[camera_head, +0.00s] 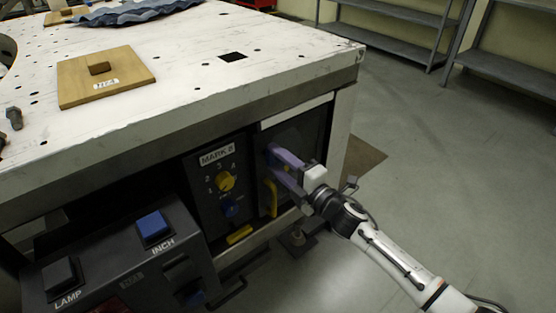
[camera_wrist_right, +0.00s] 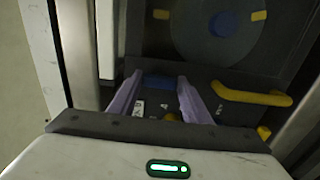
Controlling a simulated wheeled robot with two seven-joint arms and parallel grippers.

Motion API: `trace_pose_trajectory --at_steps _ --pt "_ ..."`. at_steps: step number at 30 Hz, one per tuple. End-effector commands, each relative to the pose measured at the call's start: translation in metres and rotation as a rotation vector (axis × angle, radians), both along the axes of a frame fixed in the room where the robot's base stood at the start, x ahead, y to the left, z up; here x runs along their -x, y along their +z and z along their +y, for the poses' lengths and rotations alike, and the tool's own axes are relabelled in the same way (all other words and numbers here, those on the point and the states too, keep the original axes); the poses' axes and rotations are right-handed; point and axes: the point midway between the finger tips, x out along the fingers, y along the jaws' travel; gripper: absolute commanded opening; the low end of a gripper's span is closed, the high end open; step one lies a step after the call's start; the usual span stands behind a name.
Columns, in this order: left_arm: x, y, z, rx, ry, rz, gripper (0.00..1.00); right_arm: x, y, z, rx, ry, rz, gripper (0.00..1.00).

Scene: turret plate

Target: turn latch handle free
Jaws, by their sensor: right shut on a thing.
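My right gripper (camera_head: 280,158) reaches the dark recessed panel at the table's front right, its purple fingers pointing into it. In the right wrist view, the fingertips close on a blue bar (camera_wrist_right: 160,81), which looks like the latch handle. In the head view the fingers hide this bar. A yellow bent handle (camera_head: 271,198) is below the fingers in the head view, apart from them. It also shows right of the fingers in the wrist view (camera_wrist_right: 250,95). My left gripper is not in view.
A control box (camera_head: 110,262) with LAMP and INCH buttons stands front left. Floor at right is open.

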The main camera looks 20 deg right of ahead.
Motion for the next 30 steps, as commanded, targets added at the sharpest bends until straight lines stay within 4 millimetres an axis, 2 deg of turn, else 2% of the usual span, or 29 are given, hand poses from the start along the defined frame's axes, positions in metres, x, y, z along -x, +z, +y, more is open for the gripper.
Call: trace_pose_trajectory --at_steps 12,13,16,25,30 --pt "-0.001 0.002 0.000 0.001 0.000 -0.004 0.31 0.000 0.000 0.000 -0.012 0.000 0.004 0.21" --pt "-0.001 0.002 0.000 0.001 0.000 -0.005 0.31 0.000 0.000 0.000 -0.012 0.000 0.004 0.47" --pt "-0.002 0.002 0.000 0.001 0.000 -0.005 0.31 0.000 0.000 0.000 -0.011 0.000 0.004 0.62" --pt "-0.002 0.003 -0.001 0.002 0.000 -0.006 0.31 0.001 0.000 0.000 -0.008 0.000 0.003 0.62" --pt "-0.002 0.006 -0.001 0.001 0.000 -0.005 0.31 0.018 -0.001 -0.006 -0.008 0.000 0.006 0.62"
